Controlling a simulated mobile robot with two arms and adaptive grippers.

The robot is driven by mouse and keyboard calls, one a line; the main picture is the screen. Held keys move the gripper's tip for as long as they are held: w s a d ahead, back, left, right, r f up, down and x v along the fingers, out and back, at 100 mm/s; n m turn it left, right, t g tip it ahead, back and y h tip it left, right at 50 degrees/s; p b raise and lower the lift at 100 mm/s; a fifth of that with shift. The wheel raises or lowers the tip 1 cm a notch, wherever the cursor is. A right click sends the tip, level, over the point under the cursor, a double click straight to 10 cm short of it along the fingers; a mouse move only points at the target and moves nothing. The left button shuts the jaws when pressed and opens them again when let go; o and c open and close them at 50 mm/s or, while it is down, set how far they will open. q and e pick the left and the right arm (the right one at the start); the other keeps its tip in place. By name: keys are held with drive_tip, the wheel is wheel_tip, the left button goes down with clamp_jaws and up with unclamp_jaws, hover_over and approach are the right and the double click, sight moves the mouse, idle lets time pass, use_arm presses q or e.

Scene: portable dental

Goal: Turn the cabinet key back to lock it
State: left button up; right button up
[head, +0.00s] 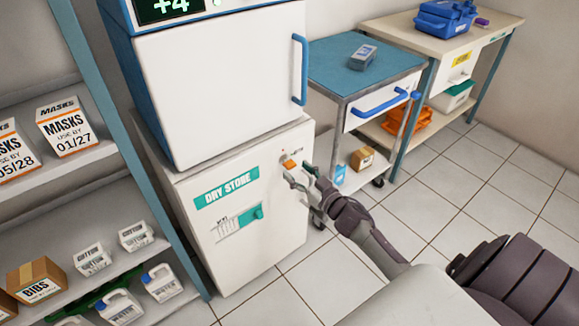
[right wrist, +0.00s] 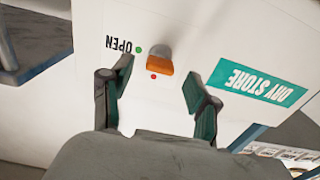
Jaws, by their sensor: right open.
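The white dry store cabinet (head: 253,215) stands shut under a white fridge-like unit. Its orange key (head: 290,164) sits in the lock near the top right of the door. In the right wrist view the key (right wrist: 160,67) projects from a grey lock, between a green dot beside the word OPEN and a red dot. Which dot it points to is hard to tell. My right gripper (head: 302,178) is open in front of the door, just below and right of the key. In the wrist view its two fingers (right wrist: 158,72) stand apart either side of the key, without visible contact. My left gripper is out of view.
A blue-topped trolley (head: 345,68) stands right of the cabinet, with a bench (head: 400,28) beyond it. A shelf rack (head: 90,60) with mask boxes and bottles is at left. The fridge's blue handle (head: 300,70) projects above the key. Tiled floor is clear at right.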

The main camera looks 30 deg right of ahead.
sight(293, 167)
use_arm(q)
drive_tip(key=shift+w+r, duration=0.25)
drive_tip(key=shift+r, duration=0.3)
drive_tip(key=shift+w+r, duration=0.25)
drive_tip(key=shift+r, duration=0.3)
use_arm(e)
drive_tip(key=shift+w+a, duration=0.15)
drive_tip(key=shift+w, duration=1.95)
drive_tip(key=shift+c, duration=0.3)
clamp_jaws()
